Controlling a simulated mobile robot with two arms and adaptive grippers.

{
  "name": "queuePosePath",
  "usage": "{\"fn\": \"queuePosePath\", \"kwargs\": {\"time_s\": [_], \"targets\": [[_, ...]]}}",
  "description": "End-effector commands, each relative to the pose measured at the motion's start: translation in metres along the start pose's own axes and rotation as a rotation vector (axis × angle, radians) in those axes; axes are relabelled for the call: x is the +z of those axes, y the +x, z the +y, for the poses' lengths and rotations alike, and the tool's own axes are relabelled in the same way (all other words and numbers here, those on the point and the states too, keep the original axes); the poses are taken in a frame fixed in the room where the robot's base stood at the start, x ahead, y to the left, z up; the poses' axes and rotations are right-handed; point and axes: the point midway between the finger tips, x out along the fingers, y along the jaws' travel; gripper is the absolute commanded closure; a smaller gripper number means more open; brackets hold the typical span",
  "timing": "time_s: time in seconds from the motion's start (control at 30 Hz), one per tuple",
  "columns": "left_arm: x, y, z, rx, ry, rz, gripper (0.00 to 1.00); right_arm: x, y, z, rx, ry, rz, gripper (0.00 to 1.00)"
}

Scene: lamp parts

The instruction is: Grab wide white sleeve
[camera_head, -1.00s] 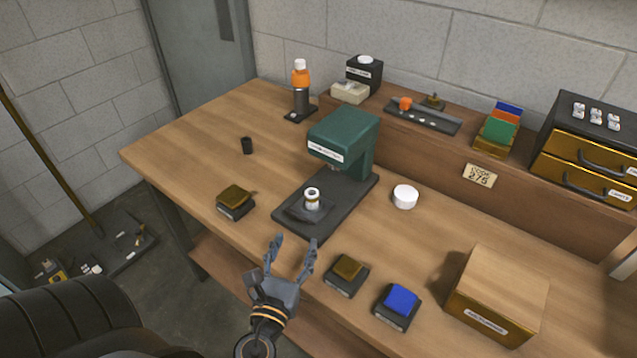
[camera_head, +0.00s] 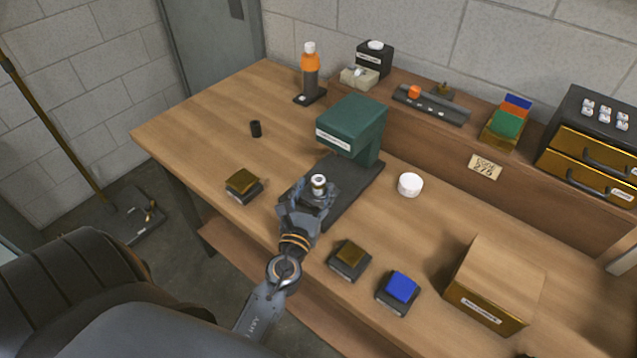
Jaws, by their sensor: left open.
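A small white ringed piece (camera_head: 318,182), which looks like the white sleeve, stands upright on the dark base of the green press (camera_head: 350,122). My left gripper (camera_head: 311,194) is open, with its fingers reaching to the near side of this piece. The fingers hide its lower part, and I cannot tell whether they touch it. A wider, plain white round piece (camera_head: 410,185) stands on the table right of the press, apart from the gripper. My right gripper is not in view.
Pads with brown (camera_head: 243,181), brown (camera_head: 350,252) and blue (camera_head: 401,286) tops lie near the front edge. A wooden box (camera_head: 495,280) is at the right. An orange bottle (camera_head: 310,63) stands at the back left.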

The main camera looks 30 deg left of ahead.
Motion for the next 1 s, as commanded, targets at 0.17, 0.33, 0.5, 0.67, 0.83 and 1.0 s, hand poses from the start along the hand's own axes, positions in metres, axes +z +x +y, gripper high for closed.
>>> {"fn": "queuePosePath", "kwargs": {"time_s": [0.17, 0.33, 0.5, 0.67, 0.83, 1.0], "targets": [[0.002, 0.028, 0.000, 0.001, 0.000, -0.002, 0.43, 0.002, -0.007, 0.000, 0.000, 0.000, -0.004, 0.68], [0.001, 0.037, 0.000, 0.001, 0.001, 0.000, 0.43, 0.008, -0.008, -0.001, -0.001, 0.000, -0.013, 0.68], [0.001, 0.036, 0.000, 0.000, 0.000, 0.000, 0.43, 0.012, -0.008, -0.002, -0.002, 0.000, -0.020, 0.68], [0.001, 0.036, 0.000, 0.000, 0.000, 0.000, 0.72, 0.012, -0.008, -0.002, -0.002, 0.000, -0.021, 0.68], [0.001, 0.036, 0.000, 0.000, 0.000, 0.000, 0.98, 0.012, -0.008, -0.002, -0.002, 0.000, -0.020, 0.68], [0.001, 0.036, 0.000, 0.000, 0.000, -0.001, 1.00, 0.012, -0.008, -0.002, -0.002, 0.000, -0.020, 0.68]]}}
